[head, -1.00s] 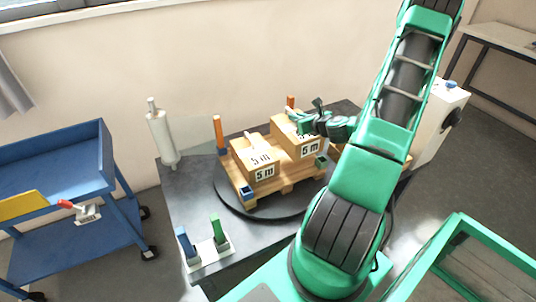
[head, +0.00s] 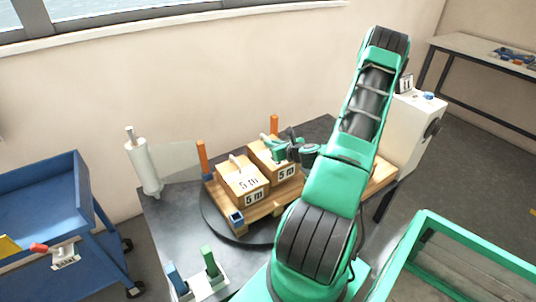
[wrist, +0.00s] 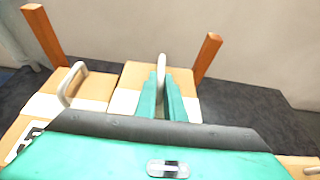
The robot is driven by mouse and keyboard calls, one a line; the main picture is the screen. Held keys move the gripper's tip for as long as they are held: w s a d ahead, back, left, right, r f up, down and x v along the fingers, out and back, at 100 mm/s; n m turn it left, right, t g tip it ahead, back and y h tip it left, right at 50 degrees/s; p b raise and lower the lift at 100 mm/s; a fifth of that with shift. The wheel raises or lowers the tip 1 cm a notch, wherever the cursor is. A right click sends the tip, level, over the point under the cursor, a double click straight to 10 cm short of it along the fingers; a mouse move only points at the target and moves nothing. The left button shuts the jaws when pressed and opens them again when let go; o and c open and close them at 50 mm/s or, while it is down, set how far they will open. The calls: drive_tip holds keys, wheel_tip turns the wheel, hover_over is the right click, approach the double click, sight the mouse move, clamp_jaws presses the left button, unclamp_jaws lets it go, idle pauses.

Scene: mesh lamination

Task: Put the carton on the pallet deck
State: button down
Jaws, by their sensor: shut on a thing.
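A tan carton (head: 262,158) marked "5 m" is beside a second "5 m" carton (head: 240,182) over the wooden pallet (head: 262,211). My gripper (head: 280,151) is shut on the pale handle of the right-hand carton. In the wrist view the green fingers (wrist: 167,98) are closed around that handle (wrist: 161,66), and the other carton's handle (wrist: 72,82) stands free to the left. The two cartons are very close together. I cannot tell whether the held carton touches the deck, as its underside is hidden.
Orange posts (head: 203,160) (head: 274,126) stand at the pallet's back. The pallet is on a black turntable (head: 222,228). A white roll (head: 142,162) stands at the table's left, and a white stand with blue and green pegs (head: 205,283) is at the front. A blue cart (head: 62,200) stands left.

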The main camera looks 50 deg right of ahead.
drive_tip(key=shift+f, duration=2.05)
drive_tip(key=c, duration=1.8)
unclamp_jaws()
drive_tip(key=shift+c, duration=0.2)
drive_tip(key=shift+s, duration=0.1)
